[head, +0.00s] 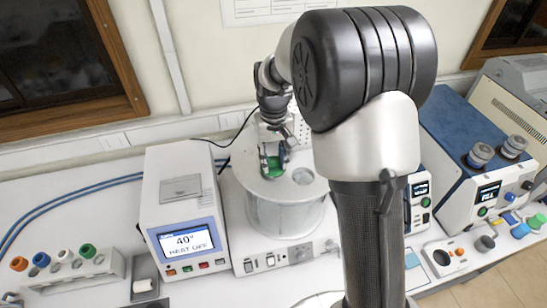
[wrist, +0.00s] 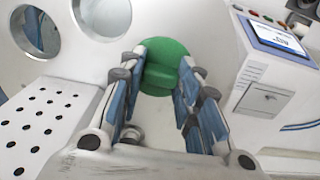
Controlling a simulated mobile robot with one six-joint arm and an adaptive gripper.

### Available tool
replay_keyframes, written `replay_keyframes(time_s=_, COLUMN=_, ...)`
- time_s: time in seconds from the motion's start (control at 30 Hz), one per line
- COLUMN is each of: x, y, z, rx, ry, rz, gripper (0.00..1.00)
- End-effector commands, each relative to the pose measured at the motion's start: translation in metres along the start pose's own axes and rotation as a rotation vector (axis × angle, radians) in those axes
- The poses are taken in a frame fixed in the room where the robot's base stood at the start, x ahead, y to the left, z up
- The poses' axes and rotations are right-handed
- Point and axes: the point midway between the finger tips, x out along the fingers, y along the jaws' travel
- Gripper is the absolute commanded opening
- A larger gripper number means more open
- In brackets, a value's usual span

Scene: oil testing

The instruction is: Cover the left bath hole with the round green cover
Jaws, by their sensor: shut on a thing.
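The round green cover (head: 272,168) is over the left part of the white bath top (head: 250,181). My gripper (head: 273,152) points down and is shut on the cover's raised grip. The wrist view shows the green cover (wrist: 178,50) between and beyond my blue-padded fingers (wrist: 164,85). One open round hole (head: 303,176) shows right of the cover in the head view. Two round openings (wrist: 105,15) and (wrist: 35,32) show at the upper left of the wrist view. No hole shows under the cover; I cannot tell whether it touches the bath top.
A white unit with a screen (head: 185,239) stands left of the bath. A rack of coloured caps (head: 75,268) is at the far left. A blue-topped instrument (head: 463,140) stands at the right. My arm hides the area right of the bath.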

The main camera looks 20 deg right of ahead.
Motion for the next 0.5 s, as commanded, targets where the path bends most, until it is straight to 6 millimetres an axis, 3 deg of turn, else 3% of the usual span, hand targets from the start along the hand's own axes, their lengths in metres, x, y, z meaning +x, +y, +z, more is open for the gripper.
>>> replay_keyframes(time_s=0.5, x=0.0073, y=0.0, z=0.0001, rx=0.0, ry=0.0, rz=0.0, gripper=0.09)
